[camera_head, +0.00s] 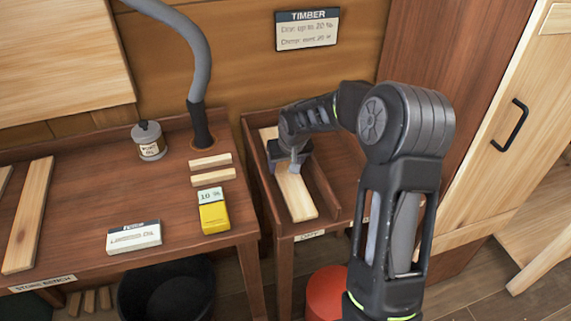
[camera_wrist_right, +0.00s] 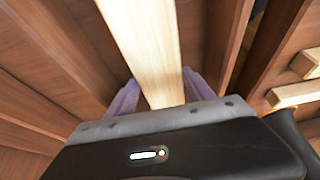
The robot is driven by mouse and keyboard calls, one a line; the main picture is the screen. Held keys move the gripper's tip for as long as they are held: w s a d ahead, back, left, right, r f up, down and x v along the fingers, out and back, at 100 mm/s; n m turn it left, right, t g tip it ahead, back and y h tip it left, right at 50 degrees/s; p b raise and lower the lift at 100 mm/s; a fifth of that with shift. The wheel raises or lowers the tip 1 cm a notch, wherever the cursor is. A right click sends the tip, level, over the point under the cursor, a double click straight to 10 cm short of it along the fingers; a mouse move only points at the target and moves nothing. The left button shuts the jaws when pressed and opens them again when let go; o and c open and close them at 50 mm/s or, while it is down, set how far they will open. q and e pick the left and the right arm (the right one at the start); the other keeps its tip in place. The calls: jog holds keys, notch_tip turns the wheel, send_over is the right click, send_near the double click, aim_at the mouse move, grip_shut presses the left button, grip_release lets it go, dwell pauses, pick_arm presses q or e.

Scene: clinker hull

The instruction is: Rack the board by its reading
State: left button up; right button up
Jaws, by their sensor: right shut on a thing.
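A long pale board (camera_head: 298,200) lies lengthwise in the left bay of the wooden rack (camera_head: 262,185); I cannot tell whether it touches the bay floor. My right gripper (camera_head: 295,166) is shut on the board, and hides part of it. In the right wrist view the board (camera_wrist_right: 145,40) runs between its two fingers. A label (camera_head: 309,236) on the front below this bay appears to read DRY. A yellow meter (camera_head: 214,217) on the bench shows 10 %. My left gripper is not in view.
A TIMBER sign (camera_head: 307,30) on the wall gives dry up to 20 %, damp over 20 %. The store bench (camera_head: 80,200) holds two short strips (camera_head: 212,169), a jar (camera_head: 149,140), a white box (camera_head: 134,237) and another plank (camera_head: 28,215). A grey hose (camera_head: 195,60) rises behind.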

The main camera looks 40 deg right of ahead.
jog(key=shift+f, duration=0.3)
jog(key=o, duration=1.7)
jog(key=b+v, duration=0.1)
jog(key=v, duration=0.7)
jog(key=shift+f, duration=0.1)
